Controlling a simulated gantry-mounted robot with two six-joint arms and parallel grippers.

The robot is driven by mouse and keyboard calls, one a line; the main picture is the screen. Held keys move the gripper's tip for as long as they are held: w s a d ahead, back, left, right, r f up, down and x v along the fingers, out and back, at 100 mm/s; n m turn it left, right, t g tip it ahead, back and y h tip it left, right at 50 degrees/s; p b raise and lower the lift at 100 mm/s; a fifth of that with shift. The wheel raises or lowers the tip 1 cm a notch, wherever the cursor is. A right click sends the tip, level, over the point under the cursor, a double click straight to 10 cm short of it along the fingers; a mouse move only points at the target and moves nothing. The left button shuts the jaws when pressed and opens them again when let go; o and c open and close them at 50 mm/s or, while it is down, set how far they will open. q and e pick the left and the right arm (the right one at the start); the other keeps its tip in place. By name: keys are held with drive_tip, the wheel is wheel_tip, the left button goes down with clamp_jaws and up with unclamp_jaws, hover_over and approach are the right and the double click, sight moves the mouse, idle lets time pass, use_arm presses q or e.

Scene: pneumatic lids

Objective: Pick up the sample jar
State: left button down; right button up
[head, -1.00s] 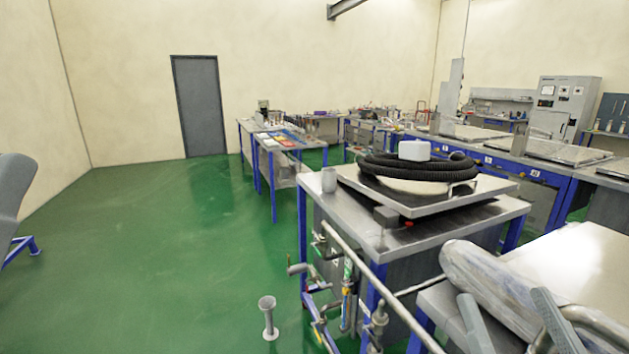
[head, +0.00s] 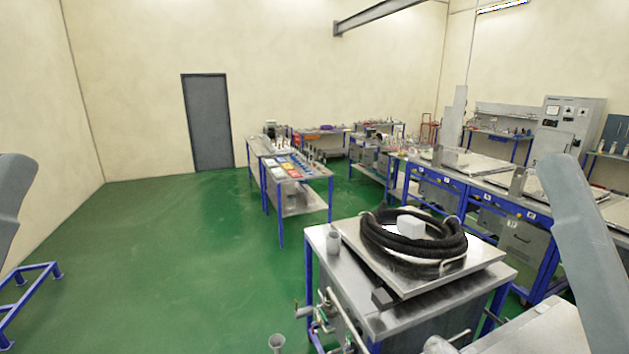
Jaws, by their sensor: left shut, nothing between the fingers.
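I cannot tell which item is the sample jar. A small white container (head: 411,228) sits within the coiled black hose on that table's lid. My left gripper (head: 12,205) shows only as a grey part at the left edge, shut and empty, far from both; its fingertips are hard to make out. A grey link of my right arm crosses the right edge, and the right gripper is out of view.
The coiled black hose (head: 385,243) lies on a square metal lid (head: 485,252). Pipes and valves (head: 318,318) stick out from the near table's front. A side table (head: 300,172) holds several small items.

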use_arm(q)
wheel_tip(320, 180, up, 8)
drive_tip(key=p, duration=0.5)
drive_tip(key=shift+r, duration=0.2)
drive_tip(key=c, duration=1.2)
unclamp_jaws()
drive_tip(key=shift+f, duration=0.2)
drive_tip(key=o, duration=1.1)
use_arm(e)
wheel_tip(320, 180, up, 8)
